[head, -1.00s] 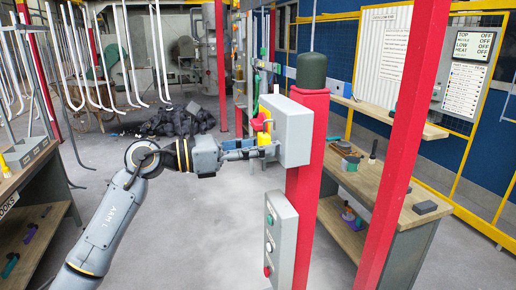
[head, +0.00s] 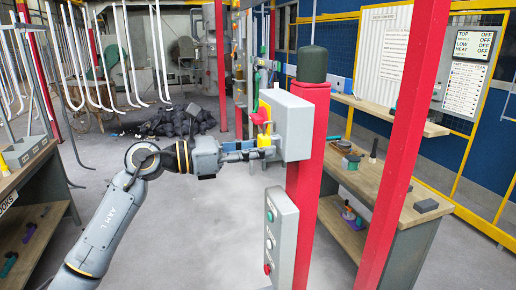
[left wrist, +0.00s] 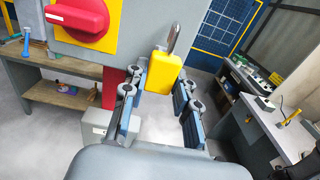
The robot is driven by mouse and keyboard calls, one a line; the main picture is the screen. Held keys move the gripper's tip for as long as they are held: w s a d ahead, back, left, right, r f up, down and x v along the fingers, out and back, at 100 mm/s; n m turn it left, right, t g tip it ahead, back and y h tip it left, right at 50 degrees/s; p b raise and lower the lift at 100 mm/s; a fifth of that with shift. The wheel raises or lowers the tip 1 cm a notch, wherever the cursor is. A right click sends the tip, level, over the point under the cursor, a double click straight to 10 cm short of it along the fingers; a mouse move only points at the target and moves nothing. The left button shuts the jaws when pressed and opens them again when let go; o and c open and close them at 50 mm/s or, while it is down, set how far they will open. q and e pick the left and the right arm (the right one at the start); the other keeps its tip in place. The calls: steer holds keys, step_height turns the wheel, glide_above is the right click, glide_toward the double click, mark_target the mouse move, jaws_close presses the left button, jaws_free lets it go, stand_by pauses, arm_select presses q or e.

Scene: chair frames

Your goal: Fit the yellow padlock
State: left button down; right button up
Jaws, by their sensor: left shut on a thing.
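The yellow padlock (head: 264,141) is at the front of the grey switch box (head: 290,128) on the red post. My left gripper (head: 258,153) reaches it from the left and is shut on it. In the left wrist view the padlock (left wrist: 162,72) is upright between the fingertips, its metal shackle upward. It is right of the red rotary handle (left wrist: 78,16) on its yellow plate (left wrist: 118,32). The handle also shows in the head view (head: 262,116), just above the padlock. I cannot tell whether the shackle passes through anything. My right gripper is out of view.
A grey push-button box (head: 281,240) is on the red post (head: 306,190) below. A workbench (head: 385,195) with small items stands right, behind another red post (head: 401,150). White hooks (head: 95,60) hang at the back left. The middle floor is clear.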

arm_select(q)
steer(key=shift+f+b, duration=1.1)
steer(key=shift+f, duration=0.2)
steer(key=c, duration=1)
jaws_free()
steer(key=shift+c, duration=0.2)
steer(key=b+v, duration=0.3)
steer(key=v, duration=0.6)
